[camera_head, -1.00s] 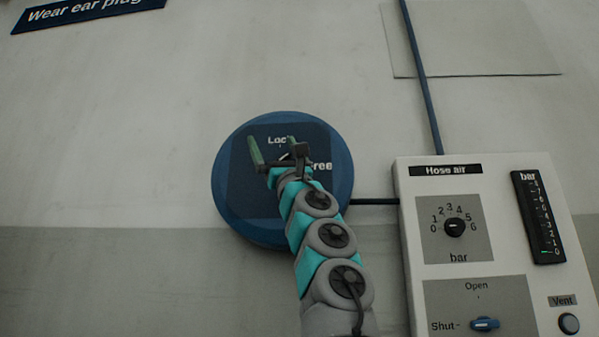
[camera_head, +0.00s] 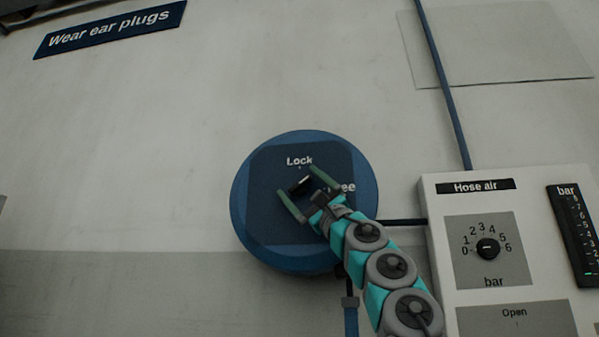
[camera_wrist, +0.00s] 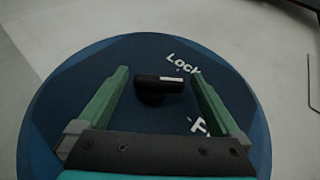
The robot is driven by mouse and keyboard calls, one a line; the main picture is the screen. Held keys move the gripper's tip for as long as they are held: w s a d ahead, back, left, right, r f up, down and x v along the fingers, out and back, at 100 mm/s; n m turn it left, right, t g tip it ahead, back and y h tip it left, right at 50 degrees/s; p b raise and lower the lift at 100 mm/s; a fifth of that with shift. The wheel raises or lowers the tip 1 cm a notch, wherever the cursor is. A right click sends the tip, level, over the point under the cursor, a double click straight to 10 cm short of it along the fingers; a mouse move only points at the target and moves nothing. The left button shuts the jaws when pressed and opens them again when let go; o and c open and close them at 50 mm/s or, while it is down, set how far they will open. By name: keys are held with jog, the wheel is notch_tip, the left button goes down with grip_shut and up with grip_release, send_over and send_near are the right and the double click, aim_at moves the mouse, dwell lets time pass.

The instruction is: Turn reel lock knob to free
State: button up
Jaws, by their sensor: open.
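The reel lock knob (camera_head: 300,186) is a small black bar handle on a round blue disc (camera_head: 247,205) on the wall. In the wrist view, the knob (camera_wrist: 150,90) has a white mark at its right end, on the side of the "Lock" lettering. "Free" is lower right and partly hidden by a finger. My gripper (camera_head: 296,180) is open, its green fingers on either side of the knob. The wrist view shows gaps between the knob and both fingers of my gripper (camera_wrist: 159,72). How deep the fingertips reach around the knob is unclear.
A white "Hose air" panel (camera_head: 442,230) with a pressure dial (camera_head: 487,249) and a bar gauge (camera_head: 573,235) stands to the right. A blue pipe (camera_head: 446,90) runs above it. A "Wear ear plugs" sign (camera_head: 110,29) hangs upper left. The wall left of the disc is clear.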

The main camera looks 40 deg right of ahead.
jog(key=shift+w+r, duration=0.4)
jog(key=shift+c, duration=0.2)
jog(key=c, duration=1.2)
